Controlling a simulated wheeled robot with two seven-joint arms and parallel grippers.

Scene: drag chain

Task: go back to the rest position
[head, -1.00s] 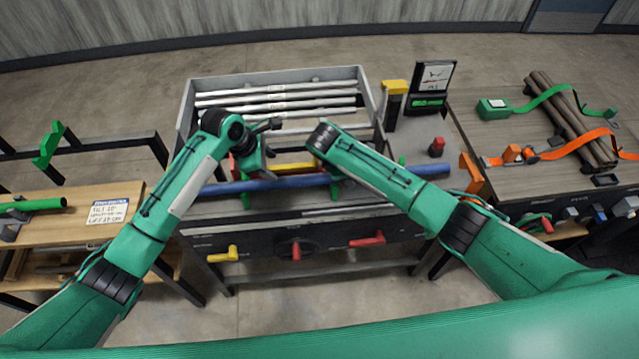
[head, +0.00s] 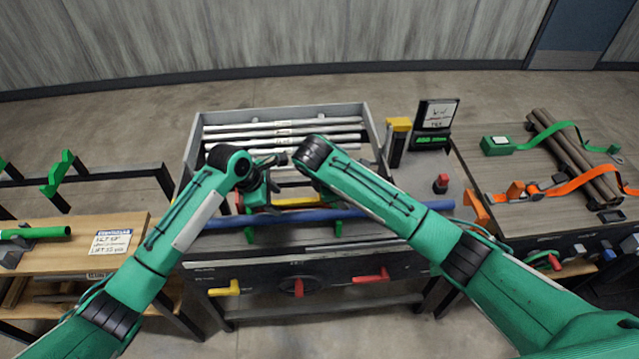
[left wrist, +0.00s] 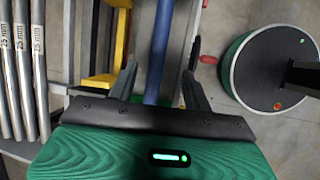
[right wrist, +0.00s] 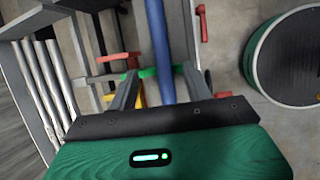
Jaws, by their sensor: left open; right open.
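A long blue tube (head: 315,214) lies across the front of the grey bench, on small green supports (head: 338,228). My left gripper (head: 268,178) is above the bench behind the tube, partly hidden by its own arm. In the left wrist view its fingers (left wrist: 158,88) are open and the tube (left wrist: 158,60) runs between them in the picture. My right gripper is hidden behind its wrist in the head view. In the right wrist view its fingers (right wrist: 160,90) are open and empty, with the tube (right wrist: 160,45) beyond them. I cannot tell the exact gap to the tube.
Several silver rods lie in the bench's tray (head: 372,130). Yellow and red handles (head: 372,275) stick out of the front panel. A red button (head: 441,183) and a small display (head: 434,125) stand at the right. A wooden table (head: 75,248) is at left, a strap table (head: 500,222) at right.

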